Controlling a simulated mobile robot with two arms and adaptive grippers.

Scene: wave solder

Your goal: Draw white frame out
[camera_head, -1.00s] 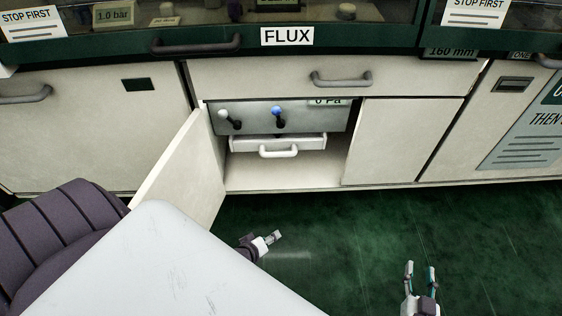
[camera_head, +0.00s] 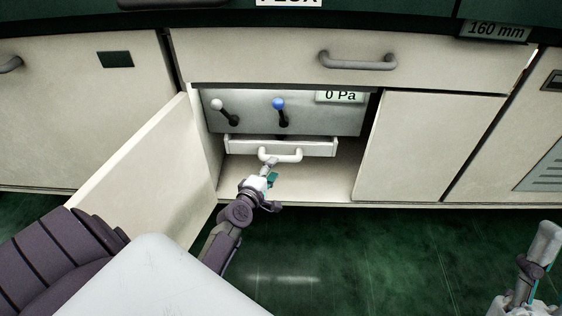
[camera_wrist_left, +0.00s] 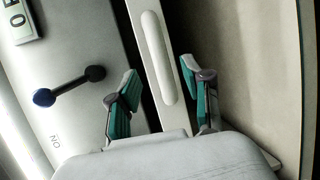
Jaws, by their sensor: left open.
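The white frame (camera_head: 318,149) is a shallow white drawer with a white bar handle (camera_head: 281,156), below a grey panel inside the open cabinet. The handle also shows in the left wrist view (camera_wrist_left: 157,58). My left gripper (camera_head: 269,170) is open just in front of the handle, fingers pointing at it. In the left wrist view my left gripper (camera_wrist_left: 163,92) has one teal-padded finger on each side of the handle's line. No contact is visible. My right gripper (camera_head: 538,255) is at the lower right, seen edge-on, away from the cabinet.
The panel carries a white-knobbed lever (camera_head: 226,110) and a blue-knobbed lever (camera_head: 280,112), with a "0 Pa" display (camera_head: 340,96). An open door (camera_head: 150,165) stands left of the opening. A closed panel (camera_head: 415,145) is on the right. The cabinet floor below the drawer is clear.

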